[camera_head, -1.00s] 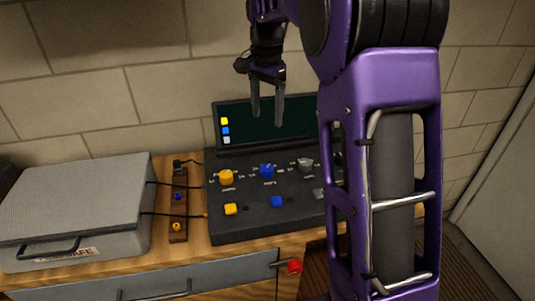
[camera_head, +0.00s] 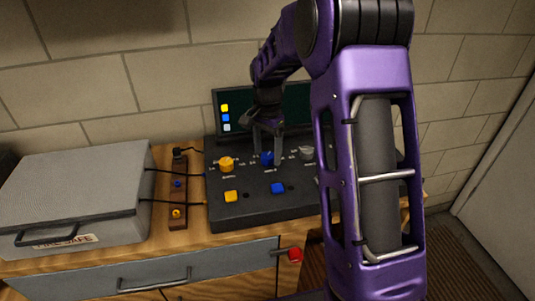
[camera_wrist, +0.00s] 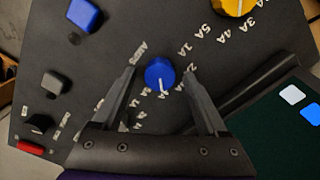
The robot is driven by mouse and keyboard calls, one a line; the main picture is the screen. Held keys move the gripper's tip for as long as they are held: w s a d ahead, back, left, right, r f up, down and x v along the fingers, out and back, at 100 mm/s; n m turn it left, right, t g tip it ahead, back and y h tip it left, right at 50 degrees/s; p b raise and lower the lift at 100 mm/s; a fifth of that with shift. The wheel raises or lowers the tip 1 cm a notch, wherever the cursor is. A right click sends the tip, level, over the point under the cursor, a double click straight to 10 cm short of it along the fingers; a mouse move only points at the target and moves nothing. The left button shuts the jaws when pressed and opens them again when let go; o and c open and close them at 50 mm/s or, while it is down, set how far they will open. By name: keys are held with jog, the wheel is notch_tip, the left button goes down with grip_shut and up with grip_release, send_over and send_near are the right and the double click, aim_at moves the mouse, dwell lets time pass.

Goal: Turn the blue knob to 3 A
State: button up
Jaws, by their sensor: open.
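The blue knob (camera_head: 267,158) sits in the middle of the upper row on the dark control panel (camera_head: 230,219). In the wrist view the blue knob (camera_wrist: 160,72) is round, with a white pointer mark towards the bottom of the picture. White amp labels ring it; 1A and AMPS are readable, while the lower ones, where 3 A might be, are too small or hidden to read surely. My gripper (camera_head: 269,159) is open and points down at the knob. In the wrist view its fingers (camera_wrist: 161,71) stand on either side of the knob, with visible gaps.
A yellow knob (camera_head: 227,164) is left of the blue one and a grey knob (camera_head: 307,153) right. A yellow button (camera_head: 231,196) and a blue button (camera_head: 278,188) lie in front. A dark screen (camera_head: 296,100) rises behind. A grey safe box (camera_head: 75,185) stands left.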

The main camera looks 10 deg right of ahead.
jog(key=shift+f, duration=0.4)
grip_shut()
dwell(0.4)
jog(key=n+p, duration=0.1)
jog(key=n, duration=0.2)
jog(key=shift+r+n, duration=0.1)
jog(key=shift+n, duration=0.3)
jog(key=shift+n+p, duration=0.35)
jog(key=shift+n, duration=1.55)
